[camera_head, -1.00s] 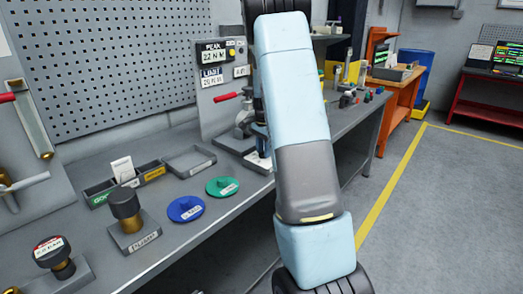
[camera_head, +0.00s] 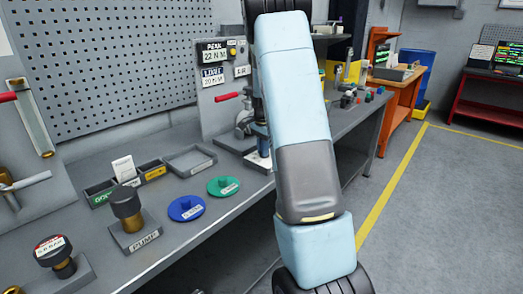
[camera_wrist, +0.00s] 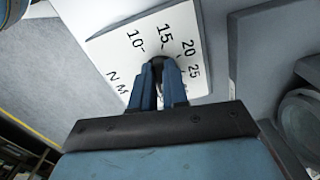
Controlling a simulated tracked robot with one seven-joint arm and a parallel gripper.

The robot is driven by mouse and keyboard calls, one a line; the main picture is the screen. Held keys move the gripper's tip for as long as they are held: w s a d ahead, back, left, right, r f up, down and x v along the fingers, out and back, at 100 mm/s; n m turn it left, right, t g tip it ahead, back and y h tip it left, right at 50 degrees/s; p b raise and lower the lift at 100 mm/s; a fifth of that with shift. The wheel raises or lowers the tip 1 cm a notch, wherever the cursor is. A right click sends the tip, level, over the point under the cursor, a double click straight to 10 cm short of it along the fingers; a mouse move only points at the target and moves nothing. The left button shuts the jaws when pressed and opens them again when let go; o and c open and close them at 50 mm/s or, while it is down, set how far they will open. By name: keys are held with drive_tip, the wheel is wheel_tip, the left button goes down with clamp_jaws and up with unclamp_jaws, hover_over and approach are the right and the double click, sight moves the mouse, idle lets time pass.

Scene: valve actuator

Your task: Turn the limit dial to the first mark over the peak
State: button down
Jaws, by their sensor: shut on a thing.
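In the wrist view, the blue fingers of my gripper (camera_wrist: 162,80) are shut on a small dark limit dial (camera_wrist: 156,62). The dial sits in front of a white scale plate (camera_wrist: 112,56) marked 10, 15, 20, 25 and N M. The fingers hide much of the dial, and I cannot tell which mark it points to. In the head view, a peak display (camera_head: 213,57) reads 22 N M. The limit display (camera_head: 213,82) below it seems to read 20 N M. My arm hides the gripper and dial there.
A bench (camera_head: 190,235) carries a pump part (camera_head: 127,208), a blue disc (camera_head: 186,209), a green disc (camera_head: 223,187) and an empty grey tray (camera_head: 190,160). Open floor (camera_head: 450,210) lies to the right.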

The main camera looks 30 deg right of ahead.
drive_tip(key=shift+s+d+f+n, duration=0.1)
drive_tip(key=shift+s+d+n, duration=0.1)
drive_tip(key=shift+d+n, duration=0.55)
drive_tip(key=n, duration=0.5)
drive_tip(key=shift+n, duration=0.35)
drive_tip(key=n, duration=0.5)
drive_tip(key=shift+n, duration=1.6)
drive_tip(key=shift+a, duration=0.1)
drive_tip(key=shift+w+r, duration=0.1)
drive_tip(key=shift+r, duration=0.1)
drive_tip(key=c, duration=1.1)
unclamp_jaws()
drive_tip(key=shift+a+f, duration=0.1)
drive_tip(key=shift+a, duration=0.1)
drive_tip(key=shift+c, duration=0.2)
